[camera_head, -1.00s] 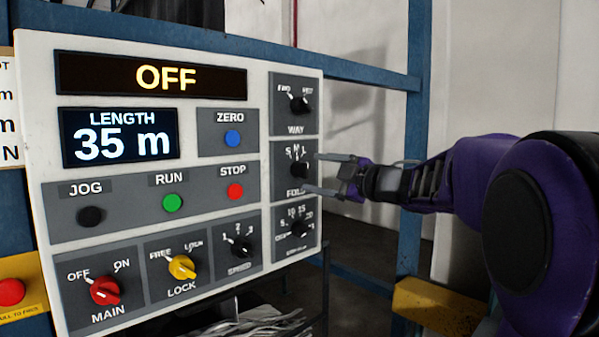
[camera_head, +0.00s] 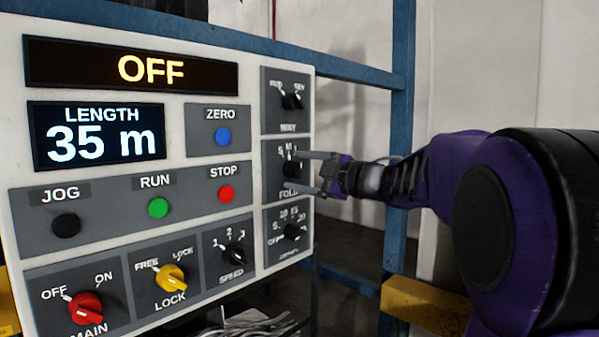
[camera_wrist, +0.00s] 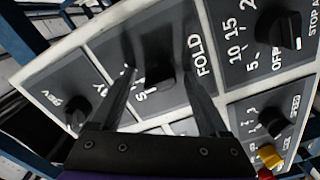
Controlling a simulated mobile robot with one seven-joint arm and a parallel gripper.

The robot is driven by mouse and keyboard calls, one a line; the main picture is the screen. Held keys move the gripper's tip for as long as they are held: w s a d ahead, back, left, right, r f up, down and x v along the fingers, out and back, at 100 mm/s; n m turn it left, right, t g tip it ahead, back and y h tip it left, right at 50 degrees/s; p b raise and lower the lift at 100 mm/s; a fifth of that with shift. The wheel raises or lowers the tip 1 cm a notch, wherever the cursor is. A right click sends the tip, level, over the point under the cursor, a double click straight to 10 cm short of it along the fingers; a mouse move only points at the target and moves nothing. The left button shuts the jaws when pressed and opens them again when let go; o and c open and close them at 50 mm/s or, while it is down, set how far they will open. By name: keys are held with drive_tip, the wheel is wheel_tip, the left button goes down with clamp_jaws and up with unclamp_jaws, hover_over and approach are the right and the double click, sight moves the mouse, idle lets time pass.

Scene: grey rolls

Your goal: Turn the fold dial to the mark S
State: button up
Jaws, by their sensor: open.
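The fold dial (camera_head: 291,168) is a black knob on a grey plate at the right side of the control panel, with marks S, M and L above it. Its white pointer seems to point up near M. My gripper (camera_head: 291,171) is open, coming from the right, with one finger above and one below the dial in this view. In the wrist view, the dial (camera_wrist: 159,76) sits between the open fingers of my gripper (camera_wrist: 161,69), with a gap visible on each side. Part of its lettering is hidden by a finger.
The way dial (camera_head: 291,101) is just above and another dial (camera_head: 292,231) just below, both close to the fingers. The white panel (camera_head: 170,92) also has buttons, a red main knob (camera_head: 85,307) and a yellow lock knob (camera_head: 171,278). The display reads OFF.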

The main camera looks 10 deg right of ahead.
clamp_jaws()
idle(0.4)
drive_tip(key=n+b, duration=0.2)
drive_tip(key=n, duration=0.1)
drive_tip(key=shift+f+n, duration=0.1)
drive_tip(key=shift+n, duration=0.2)
drive_tip(key=shift+n+b, duration=0.35)
drive_tip(key=shift+n, duration=0.75)
